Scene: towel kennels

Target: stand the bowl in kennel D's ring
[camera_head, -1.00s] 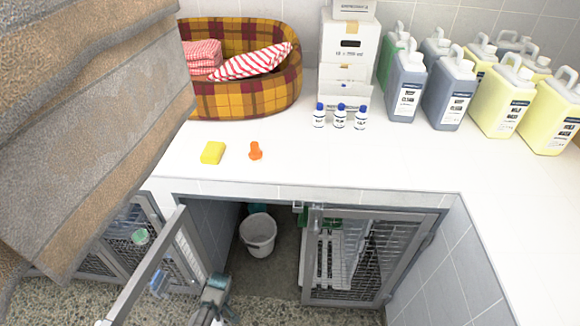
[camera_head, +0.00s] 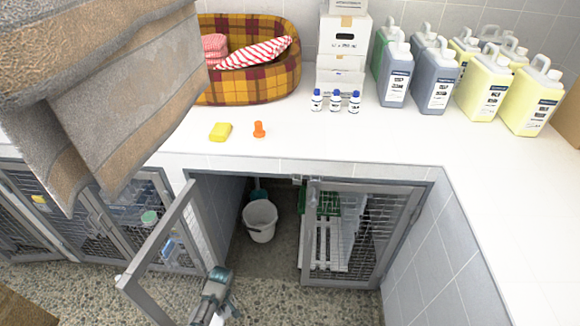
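My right gripper is not in view. A small pale green round thing (camera_head: 149,217) shows in the kennel fronts at the left; I cannot tell if it is the bowl. No other bowl shows clearly. No letter D or ring can be made out.
Brown striped towels (camera_head: 130,100) fill the upper left, very close. A white bucket (camera_head: 260,220) stands in the bay under the counter. Another mesh door (camera_head: 365,240) is right of it. The counter (camera_head: 330,140) holds a plaid basket (camera_head: 250,88), bottles and jugs.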

